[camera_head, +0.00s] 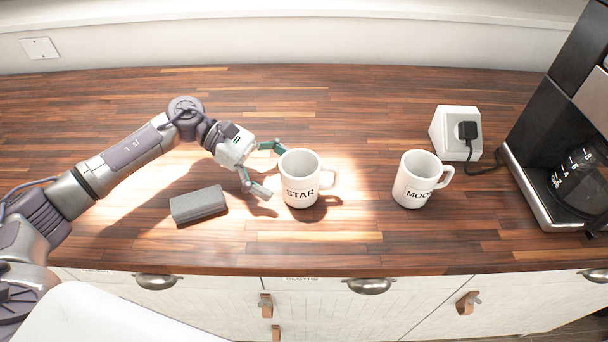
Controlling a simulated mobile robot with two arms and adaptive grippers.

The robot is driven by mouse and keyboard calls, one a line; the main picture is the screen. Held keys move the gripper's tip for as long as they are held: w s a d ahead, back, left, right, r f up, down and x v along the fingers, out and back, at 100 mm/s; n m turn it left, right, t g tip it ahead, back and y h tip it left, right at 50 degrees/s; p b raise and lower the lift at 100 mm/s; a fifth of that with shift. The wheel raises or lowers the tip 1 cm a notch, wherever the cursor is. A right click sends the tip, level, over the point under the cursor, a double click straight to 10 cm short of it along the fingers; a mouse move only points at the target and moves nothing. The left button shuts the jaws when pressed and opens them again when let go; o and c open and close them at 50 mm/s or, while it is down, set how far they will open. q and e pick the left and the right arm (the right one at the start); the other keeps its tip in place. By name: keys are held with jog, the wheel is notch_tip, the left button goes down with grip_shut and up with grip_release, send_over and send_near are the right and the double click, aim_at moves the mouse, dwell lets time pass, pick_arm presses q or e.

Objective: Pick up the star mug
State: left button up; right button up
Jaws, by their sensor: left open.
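The star mug (299,183) is white with "STAR" in dark letters. It stands upright on the wooden counter, its handle pointing right. My left gripper (269,169) is open and close beside the mug on its left. One finger is near the mug's upper left rim and the other is to its lower left. I cannot tell whether a finger touches the mug. A second white mug (414,183), with lettering that looks like "MOO" and is partly hidden by the handle's side, stands upright to the right. My right gripper is not in view.
A grey box-shaped object (198,205) lies left of the star mug, below my left gripper. A white socket block (446,133) with a black plug and a coffee machine (552,160) stand at the right. The wooden counter (330,100) is clear behind the mugs.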

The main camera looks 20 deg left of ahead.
aim_at(303, 187)
pick_arm(q)
jog(key=shift+s+d+p, duration=0.15)
jog(key=shift+d+p, duration=0.3)
jog(key=shift+d, duration=0.2)
jog(key=p+x, duration=0.1)
jog(key=x, duration=0.2)
jog(key=shift+s+d+f+p, duration=0.1)
jog(key=shift+d+f+p, duration=0.05)
jog(key=shift+d+p, duration=0.2)
jog(key=shift+d+f, duration=0.2)
jog(key=shift+d, duration=0.05)
jog(key=c, duration=1.5)
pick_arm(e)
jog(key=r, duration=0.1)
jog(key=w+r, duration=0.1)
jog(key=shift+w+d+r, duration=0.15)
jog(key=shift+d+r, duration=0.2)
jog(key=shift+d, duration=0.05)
pick_arm(q)
jog(key=shift+o, duration=0.2)
jog(key=shift+r, duration=0.15)
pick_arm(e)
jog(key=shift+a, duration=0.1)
